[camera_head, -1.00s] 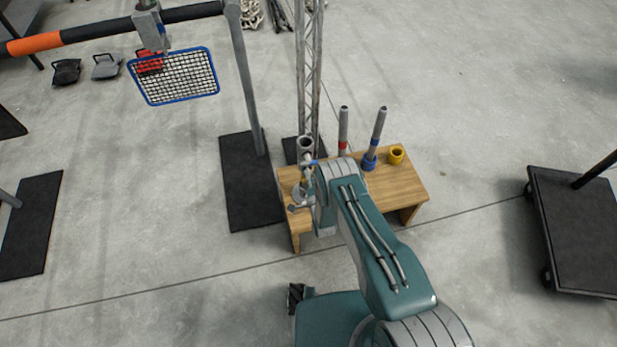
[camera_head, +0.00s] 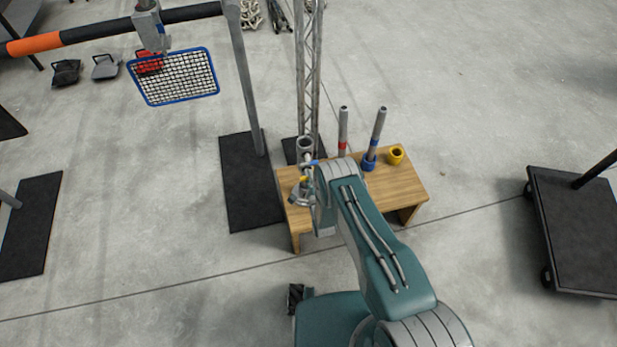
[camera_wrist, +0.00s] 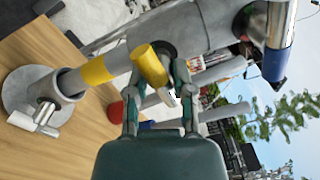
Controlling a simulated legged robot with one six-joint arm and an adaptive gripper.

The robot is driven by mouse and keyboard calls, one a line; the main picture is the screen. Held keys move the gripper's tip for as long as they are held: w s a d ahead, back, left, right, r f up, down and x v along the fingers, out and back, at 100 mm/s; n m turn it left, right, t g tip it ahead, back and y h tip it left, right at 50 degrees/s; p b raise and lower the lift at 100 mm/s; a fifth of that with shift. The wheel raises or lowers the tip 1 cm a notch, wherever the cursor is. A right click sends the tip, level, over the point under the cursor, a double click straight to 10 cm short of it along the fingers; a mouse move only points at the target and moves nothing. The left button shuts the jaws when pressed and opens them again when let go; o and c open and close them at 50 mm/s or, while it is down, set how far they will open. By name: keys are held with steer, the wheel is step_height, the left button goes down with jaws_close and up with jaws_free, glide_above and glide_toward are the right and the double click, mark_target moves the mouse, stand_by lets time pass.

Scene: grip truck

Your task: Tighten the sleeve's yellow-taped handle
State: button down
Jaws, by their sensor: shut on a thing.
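The yellow-taped handle (camera_wrist: 150,66) sticks out from the grey sleeve (camera_wrist: 195,25) in the wrist view, between the two fingers of my gripper (camera_wrist: 157,78). My gripper is shut on this handle. The sleeve sits around a grey post that carries a yellow band (camera_wrist: 97,70). A blue-taped handle (camera_wrist: 280,45) shows on the sleeve's far side, apart from my fingers. In the head view the sleeve's top (camera_head: 305,145) stands at the left end of the table, and my arm hides most of my gripper.
The post's round base (camera_wrist: 35,95) with a small clamp is on the wooden table (camera_head: 400,185). A lattice mast (camera_head: 308,70) rises behind.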

steer(key=shift+s+d+f, duration=0.15)
steer(key=shift+d+f, duration=0.05)
steer(key=shift+f, duration=0.1)
steer(key=shift+c, duration=2.4)
jaws_free()
steer(key=shift+o, duration=0.3)
steer(key=shift+a+r, duration=0.1)
steer(key=shift+r, duration=0.05)
steer(key=v, duration=1.1)
steer(key=shift+s, duration=0.35)
